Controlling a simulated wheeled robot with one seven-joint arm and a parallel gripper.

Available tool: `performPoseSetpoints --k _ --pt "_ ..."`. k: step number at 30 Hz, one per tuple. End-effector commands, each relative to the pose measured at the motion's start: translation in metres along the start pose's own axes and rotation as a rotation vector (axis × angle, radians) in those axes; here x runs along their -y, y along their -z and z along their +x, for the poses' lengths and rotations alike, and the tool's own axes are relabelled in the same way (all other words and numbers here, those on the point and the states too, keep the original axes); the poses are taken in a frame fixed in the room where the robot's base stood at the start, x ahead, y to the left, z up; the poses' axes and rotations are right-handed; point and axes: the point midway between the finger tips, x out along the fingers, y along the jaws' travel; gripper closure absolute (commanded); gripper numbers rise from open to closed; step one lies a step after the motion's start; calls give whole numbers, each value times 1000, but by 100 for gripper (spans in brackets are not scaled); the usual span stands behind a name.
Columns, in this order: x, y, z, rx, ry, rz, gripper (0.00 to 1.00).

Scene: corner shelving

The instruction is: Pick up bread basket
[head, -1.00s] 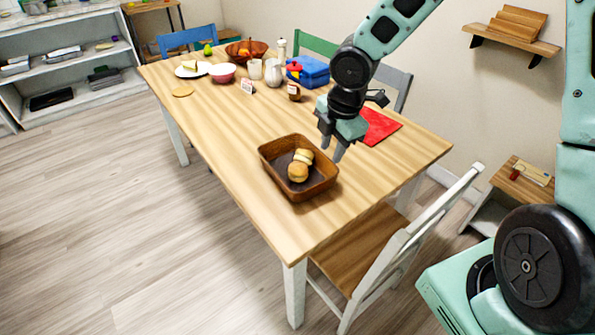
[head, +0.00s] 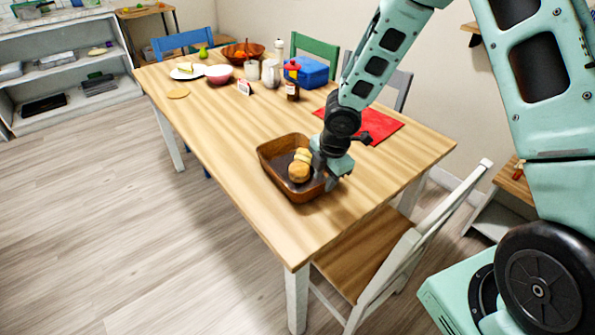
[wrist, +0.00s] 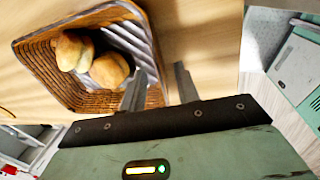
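The bread basket (head: 274,176) is a brown, rectangular woven basket on the near end of the wooden table. It holds round bread rolls (head: 299,171). In the wrist view the basket (wrist: 42,72) fills the upper left, with two rolls (wrist: 109,69) visible inside. My gripper (head: 329,184) is at the basket's right side, pointing down. In the wrist view my gripper (wrist: 159,80) is open. Its left finger is over the inside of the basket and its right finger is outside, with the right rim between them. Whether either finger touches the rim cannot be told.
A red mat (head: 375,125) lies behind my gripper. A white chair (head: 400,262) stands at the table's near right side. The table left of the basket is clear.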

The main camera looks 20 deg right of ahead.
Motion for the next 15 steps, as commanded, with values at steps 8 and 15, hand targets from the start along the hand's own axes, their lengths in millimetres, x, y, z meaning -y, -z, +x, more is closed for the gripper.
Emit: performPoseSetpoints --k 8,15 --pt "-1 -1 34 -1 0 -1 68" --pt "-1 -1 34 0 0 1 68"
